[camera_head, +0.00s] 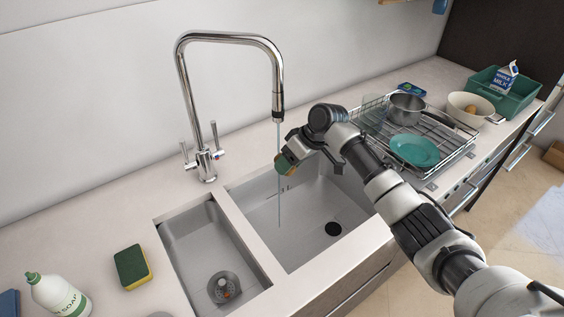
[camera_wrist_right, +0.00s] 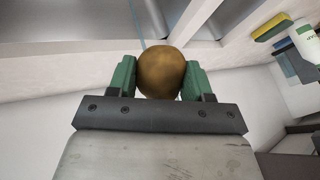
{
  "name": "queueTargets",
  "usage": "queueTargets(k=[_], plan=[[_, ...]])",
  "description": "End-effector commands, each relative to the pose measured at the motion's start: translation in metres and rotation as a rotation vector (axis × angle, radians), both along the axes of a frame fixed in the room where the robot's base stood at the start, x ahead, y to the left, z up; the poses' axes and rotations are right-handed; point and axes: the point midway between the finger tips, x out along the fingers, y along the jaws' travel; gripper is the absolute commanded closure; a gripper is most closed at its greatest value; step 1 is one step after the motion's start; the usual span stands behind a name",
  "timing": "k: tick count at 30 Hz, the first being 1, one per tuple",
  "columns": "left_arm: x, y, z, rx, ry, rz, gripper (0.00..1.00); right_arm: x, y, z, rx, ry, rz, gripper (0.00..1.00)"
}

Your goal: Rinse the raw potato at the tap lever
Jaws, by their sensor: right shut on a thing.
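The raw potato (camera_wrist_right: 160,72) is brown and round, held between the green fingers of my right gripper (camera_wrist_right: 161,80) in the right wrist view. In the head view my right gripper (camera_head: 285,162) is above the large sink basin, beside the thin water stream (camera_head: 279,190); the potato is mostly hidden there. The chrome tap (camera_head: 188,100) arches over the basin and water runs from its spout. I cannot tell whether the water touches the potato. My left gripper is not in view.
The large basin (camera_head: 315,235) is empty apart from its drain. A smaller basin (camera_head: 196,243) lies left of it. A sponge (camera_head: 132,266) and soap bottle (camera_head: 58,296) stand at left. A dish rack (camera_head: 450,150) with a pot (camera_head: 405,108) and teal plate (camera_head: 414,150) is at right.

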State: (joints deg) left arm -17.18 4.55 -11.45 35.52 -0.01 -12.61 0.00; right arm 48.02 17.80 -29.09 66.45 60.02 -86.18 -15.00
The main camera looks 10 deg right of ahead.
Motion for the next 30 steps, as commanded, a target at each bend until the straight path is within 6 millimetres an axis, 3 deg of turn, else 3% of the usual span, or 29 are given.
queueTargets(k=[30], plan=[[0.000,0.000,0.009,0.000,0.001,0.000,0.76,0.001,0.008,0.001,0.000,0.001,-0.001,0.74]])
